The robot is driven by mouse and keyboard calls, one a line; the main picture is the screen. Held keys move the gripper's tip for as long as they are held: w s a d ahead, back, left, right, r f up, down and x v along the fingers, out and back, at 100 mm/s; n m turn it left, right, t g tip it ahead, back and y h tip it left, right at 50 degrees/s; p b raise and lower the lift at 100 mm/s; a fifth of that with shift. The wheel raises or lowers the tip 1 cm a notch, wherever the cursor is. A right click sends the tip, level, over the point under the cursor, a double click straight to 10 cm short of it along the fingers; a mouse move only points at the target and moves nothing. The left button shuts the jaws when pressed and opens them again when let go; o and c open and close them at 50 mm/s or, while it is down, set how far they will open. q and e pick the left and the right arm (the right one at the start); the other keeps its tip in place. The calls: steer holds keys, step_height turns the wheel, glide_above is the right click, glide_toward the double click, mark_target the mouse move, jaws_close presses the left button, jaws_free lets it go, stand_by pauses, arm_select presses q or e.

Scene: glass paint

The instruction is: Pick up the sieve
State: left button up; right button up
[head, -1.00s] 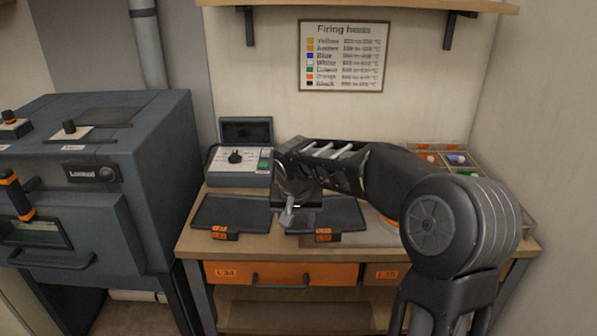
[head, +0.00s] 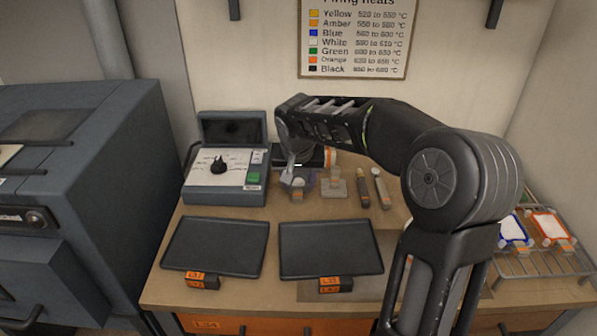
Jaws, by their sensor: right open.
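My right gripper (head: 292,168) hangs over the back of the worktable, pointing down, with its jaws open. I see nothing held in it. Just below and beside it is a cluster of small things. A dark round item with an orange band (head: 330,158) sits partly behind the gripper; I cannot tell whether it is the sieve. My left gripper is out of view.
Two dark trays (head: 214,246) (head: 331,250) lie at the table's front. A control box (head: 226,180) stands at back left. A small block (head: 334,188) and two slim tools (head: 362,187) (head: 381,187) lie right of the gripper. A wire rack (head: 545,264) holds framed pieces at right.

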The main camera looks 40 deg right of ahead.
mark_target(298, 195)
steer(key=shift+s+r, duration=0.1)
steer(key=shift+r, duration=0.05)
steer(key=shift+x, duration=1.35)
steer(key=shift+f+p, duration=0.5)
steer(key=shift+p, duration=0.05)
steer(key=p+x, duration=0.1)
steer(key=x, duration=0.3)
steer(key=shift+w+f, duration=0.1)
steer(key=shift+w, duration=0.15)
